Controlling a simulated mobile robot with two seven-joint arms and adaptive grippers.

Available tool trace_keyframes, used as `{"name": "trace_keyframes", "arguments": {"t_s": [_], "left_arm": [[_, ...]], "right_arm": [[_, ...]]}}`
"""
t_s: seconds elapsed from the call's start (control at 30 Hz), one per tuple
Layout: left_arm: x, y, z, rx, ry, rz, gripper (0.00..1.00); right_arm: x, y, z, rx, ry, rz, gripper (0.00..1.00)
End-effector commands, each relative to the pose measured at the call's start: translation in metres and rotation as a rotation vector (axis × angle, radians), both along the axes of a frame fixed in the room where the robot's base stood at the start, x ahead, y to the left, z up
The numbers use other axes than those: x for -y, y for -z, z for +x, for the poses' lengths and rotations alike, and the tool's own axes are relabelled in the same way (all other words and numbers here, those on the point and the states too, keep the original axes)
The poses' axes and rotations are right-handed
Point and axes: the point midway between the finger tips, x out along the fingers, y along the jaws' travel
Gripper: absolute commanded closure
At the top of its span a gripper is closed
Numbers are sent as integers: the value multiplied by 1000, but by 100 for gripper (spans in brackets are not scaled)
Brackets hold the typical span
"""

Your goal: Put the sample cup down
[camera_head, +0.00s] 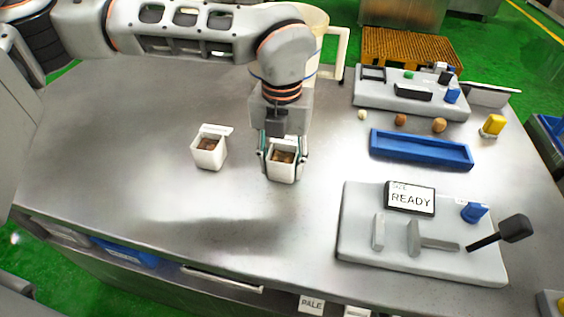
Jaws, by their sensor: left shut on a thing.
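A white sample cup (283,173) with brown contents is between the fingers of my left gripper (282,152), which points down and is shut on it. The cup is upright, over the middle of the steel table (150,220). I cannot tell whether its base touches the table. A second white cup (208,151), also with brown contents, stands on the table to the left of the gripper. My right gripper does not show.
A grey device with a READY display (410,198) and a black-handled lever (500,233) is at the right. A blue tray (421,150) lies behind it, with small round samples (439,125) beyond. A grey panel (411,93) stands further back. The table's left and front are clear.

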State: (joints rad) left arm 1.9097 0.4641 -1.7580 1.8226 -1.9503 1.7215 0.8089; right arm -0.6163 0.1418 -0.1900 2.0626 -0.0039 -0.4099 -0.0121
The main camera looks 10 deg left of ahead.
Motion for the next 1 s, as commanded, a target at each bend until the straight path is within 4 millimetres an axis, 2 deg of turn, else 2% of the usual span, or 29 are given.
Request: {"name": "trace_keyframes", "arguments": {"t_s": [0.2,0.23,0.3,0.7,0.87,1.0], "left_arm": [[0,2,0,0,0,0,85],[0,2,0,0,0,0,58],[0,2,0,0,0,0,44],[0,-2,0,2,0,0,44],[0,-24,1,5,-2,0,44],[0,-54,1,8,-2,-1,44]], "right_arm": [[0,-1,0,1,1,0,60],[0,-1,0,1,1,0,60],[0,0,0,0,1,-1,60],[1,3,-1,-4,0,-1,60],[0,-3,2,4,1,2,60],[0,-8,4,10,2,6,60]]}}
